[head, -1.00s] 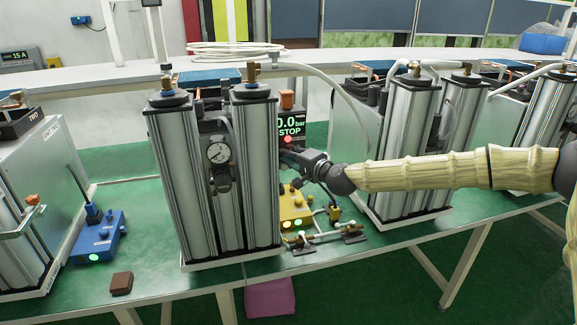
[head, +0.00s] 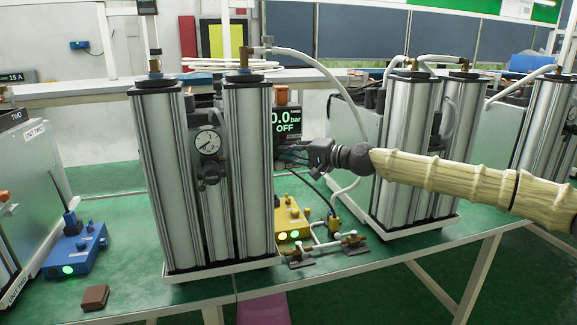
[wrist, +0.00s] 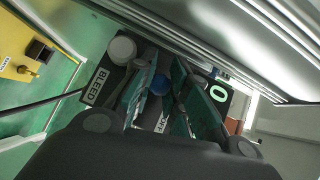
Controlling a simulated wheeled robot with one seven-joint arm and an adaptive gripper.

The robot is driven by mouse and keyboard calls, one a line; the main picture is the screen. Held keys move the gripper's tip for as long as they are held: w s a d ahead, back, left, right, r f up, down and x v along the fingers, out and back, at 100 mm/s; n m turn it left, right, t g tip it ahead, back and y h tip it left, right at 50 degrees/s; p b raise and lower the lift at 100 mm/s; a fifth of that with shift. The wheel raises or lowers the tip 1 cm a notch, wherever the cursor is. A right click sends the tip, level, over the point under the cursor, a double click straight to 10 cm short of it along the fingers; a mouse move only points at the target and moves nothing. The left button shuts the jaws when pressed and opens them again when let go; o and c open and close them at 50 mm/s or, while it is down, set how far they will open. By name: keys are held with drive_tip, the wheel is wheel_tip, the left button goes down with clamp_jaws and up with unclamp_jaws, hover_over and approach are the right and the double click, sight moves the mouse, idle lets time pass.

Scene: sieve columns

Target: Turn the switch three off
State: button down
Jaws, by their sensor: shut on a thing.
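The control panel with its display (head: 286,122) stands behind the right silver column (head: 250,170); the display reads 0.0 bar OFF. My gripper (head: 287,153) reaches in from the right, just below the display, with its tips partly behind the column. In the wrist view my gripper (wrist: 168,88) has its two teal-padded fingers closed around the switch at the panel, which they largely hide. A blue round part (wrist: 160,84) shows between the fingers, above a partly hidden label ending in FF. I cannot tell the switch's number.
A white round knob (wrist: 122,50) sits by a BLEED label (wrist: 96,86) beside the fingers. A yellow box (head: 291,220) with green lights and pipe fittings (head: 327,246) lie below my arm. Another column unit (head: 400,150) stands to the right.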

drive_tip(key=shift+d+f+n+g+b, duration=0.1)
drive_tip(key=shift+f+n+g+b, duration=0.35)
drive_tip(key=shift+b, duration=0.45)
drive_tip(key=g+b, duration=0.1)
drive_tip(key=n+g+y+b, duration=0.1)
drive_tip(key=b, duration=0.1)
drive_tip(key=shift+w+d+n, duration=0.15)
drive_tip(key=shift+d+n, duration=0.1)
drive_tip(key=shift+d, duration=0.05)
drive_tip(key=shift+w+d+r+n+g+y+b, duration=0.1)
drive_tip(key=shift+w+d+n+g+y+b, duration=0.2)
drive_tip(key=shift+n+g, duration=0.55)
drive_tip(key=shift+d+r+n+g+y+b, duration=0.1)
drive_tip(key=shift+n+g+y+b, duration=0.35)
drive_tip(key=shift+g, duration=0.65)
drive_tip(key=shift+d+n+g, duration=0.1)
drive_tip(key=shift+n+g, duration=0.2)
drive_tip(key=shift+g, duration=0.1)
drive_tip(key=c, duration=1.6)
unclamp_jaws()
drive_tip(key=shift+d+r, duration=0.1)
drive_tip(key=shift+r, duration=0.1)
